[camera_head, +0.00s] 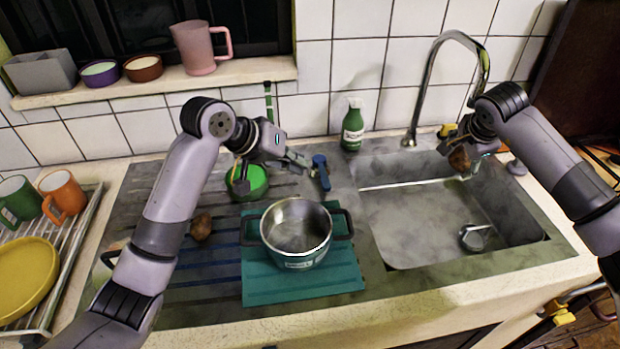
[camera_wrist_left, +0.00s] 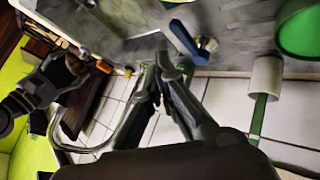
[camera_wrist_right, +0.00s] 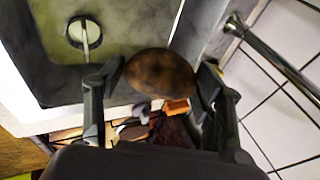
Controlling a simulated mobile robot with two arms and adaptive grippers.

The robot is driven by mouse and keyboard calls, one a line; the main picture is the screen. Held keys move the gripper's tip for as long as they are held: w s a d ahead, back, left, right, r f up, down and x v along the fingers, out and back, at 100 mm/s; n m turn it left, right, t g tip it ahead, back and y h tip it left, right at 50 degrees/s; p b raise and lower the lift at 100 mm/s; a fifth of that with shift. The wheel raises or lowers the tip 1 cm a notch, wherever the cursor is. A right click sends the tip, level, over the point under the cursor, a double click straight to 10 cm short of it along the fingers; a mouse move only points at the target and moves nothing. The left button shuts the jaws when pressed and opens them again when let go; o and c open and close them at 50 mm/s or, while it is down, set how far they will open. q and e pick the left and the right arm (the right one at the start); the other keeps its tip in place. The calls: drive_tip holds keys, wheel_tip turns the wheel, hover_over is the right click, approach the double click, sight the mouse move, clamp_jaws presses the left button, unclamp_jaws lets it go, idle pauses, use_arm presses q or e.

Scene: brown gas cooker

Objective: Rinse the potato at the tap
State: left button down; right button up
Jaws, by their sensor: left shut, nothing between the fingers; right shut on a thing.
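A brown potato (camera_head: 459,159) is held between the fingers of my right gripper (camera_head: 466,158), above the back right part of the sink (camera_head: 400,215). The potato (camera_wrist_right: 160,73) fills the gap between both fingers in the right wrist view. The chrome tap (camera_head: 440,65) arches up behind the sink, and its spout end is close to my right wrist. I cannot make out any running water. My left gripper (camera_head: 302,161) is shut and empty above the counter, near a small blue-handled item (camera_head: 320,172). Another potato (camera_head: 201,227) lies on the drainboard at left.
A metal pot (camera_head: 296,232) stands on a teal board (camera_head: 305,285) left of the sink. A dish rack (camera_head: 65,250) with cups and a yellow plate is at far left.

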sight(323, 172)
drive_tip(key=shift+a, duration=0.1)
use_arm(q)
drive_tip(key=w+a+f+n+y, duration=0.2)
drive_tip(key=w+a+f, duration=0.2)
drive_tip(key=a+f, duration=0.1)
drive_tip(key=x, duration=0.9)
drive_tip(key=shift+w+d+f, duration=0.1)
drive_tip(key=shift+d+f, duration=0.1)
drive_tip(key=d, duration=0.2)
drive_tip(key=shift+d+r, duration=0.2)
drive_tip(key=shift+d, duration=0.7)
